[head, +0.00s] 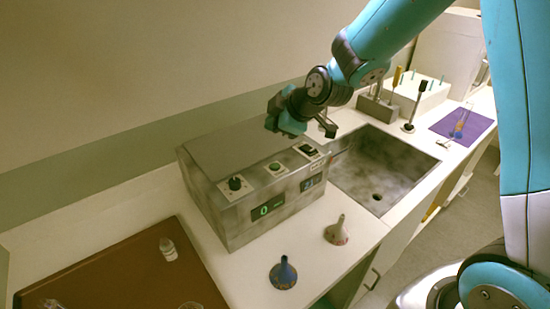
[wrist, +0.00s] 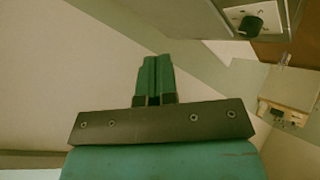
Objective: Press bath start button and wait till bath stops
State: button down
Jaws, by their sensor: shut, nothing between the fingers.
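The bath is a grey metal box (head: 225,200) with a closed-looking flat top, standing on the white counter. Its sloped front strip carries a black knob (head: 236,184), a green button (head: 275,166) on a pale plate and a black switch (head: 308,150). Below them are a display showing a green 0 (head: 264,210) and a second bluish display (head: 312,182), too small to read surely. My gripper (head: 284,123) is above the back right of the box, apart from the button. Its teal fingers (wrist: 153,78) are together and empty in the wrist view, where a knob (wrist: 250,25) shows at upper right.
A sink (head: 378,170) lies right of the box. A blue funnel (head: 284,272) and a pale funnel (head: 337,231) stand in front. A brown tray (head: 110,275) with small glass bottles (head: 168,248) is at left. A purple mat (head: 463,124) lies at far right.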

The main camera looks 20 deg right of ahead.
jog(key=shift+f, duration=0.1)
jog(key=b, duration=0.6)
send_over(274, 167)
notch_tip(274, 167, down, 8)
jog(key=shift+d+r, duration=0.1)
jog(key=shift+r, duration=0.1)
jog(key=shift+f+b, duration=0.3)
jog(key=shift+f, duration=0.25)
dwell(1.4)
jog(key=shift+f+b, duration=0.45)
jog(key=shift+b, duration=0.15)
jog(key=shift+f+b, duration=0.3)
jog(key=shift+b, duration=0.15)
dwell(0.3)
jog(key=shift+r, duration=0.1)
dwell(0.4)
jog(key=shift+r+p, duration=0.4)
jog(key=shift+r, duration=0.3)
jog(key=shift+r, duration=0.1)
